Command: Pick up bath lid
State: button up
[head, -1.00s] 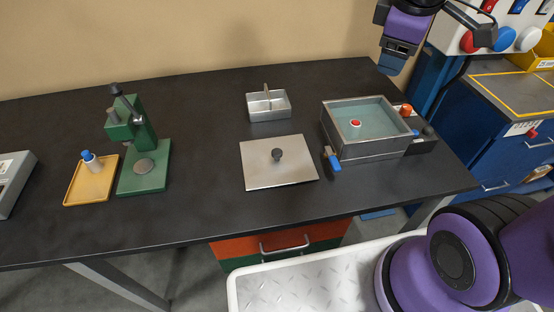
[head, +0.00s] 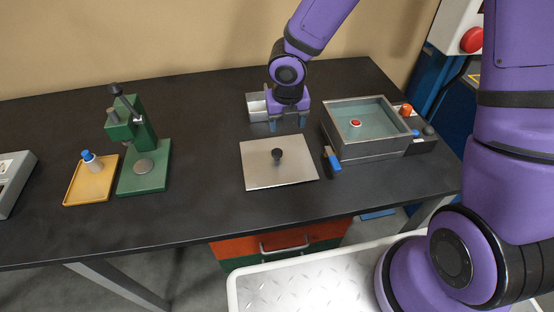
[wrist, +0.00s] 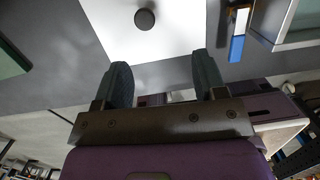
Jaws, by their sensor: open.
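The bath lid (head: 262,174) is a flat, square metal plate with a dark round knob (head: 277,155) at its middle. It lies flat on the black bench, left of the water bath (head: 370,152). In the wrist view the lid (wrist: 175,35) shows pale, with its knob (wrist: 145,19) near the top. My gripper (head: 288,124) is above the bench, beyond the lid's far edge in the head view, pointing down. In the wrist view its two fingers (wrist: 166,82) are apart with nothing between them. The knob is clear of the fingers.
A divided metal tray (head: 257,106) stands partly hidden behind my gripper. The bath's blue-handled valve (head: 332,160) sticks out near the lid's right edge. A green press (head: 144,150) and a yellow tray (head: 90,185) stand at left. Bench between press and lid is clear.

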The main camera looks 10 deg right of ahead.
aim_at(277, 151)
jog(key=f+n, duration=0.1)
jog(key=f, duration=0.1)
jog(key=a+f, duration=0.1)
jog(key=f, duration=0.2)
jog(key=a+f+n, duration=0.1)
jog(key=f, duration=0.2)
jog(key=shift+w+a+n+y, duration=0.2)
jog(key=shift+a+n+y, duration=0.05)
jog(key=shift+n+y, duration=0.05)
jog(key=shift+w+d+f, duration=0.1)
jog(key=shift+w+f, duration=0.15)
jog(key=shift+f, duration=0.65)
jog(key=shift+w+d+f, duration=0.1)
jog(key=shift+w+f, duration=0.1)
jog(key=shift+f, duration=0.7)
jog(key=shift+w+f, duration=0.25)
jog(key=shift+f, duration=0.65)
jog(key=shift+c, duration=0.5)
jog(key=c, duration=1.1)
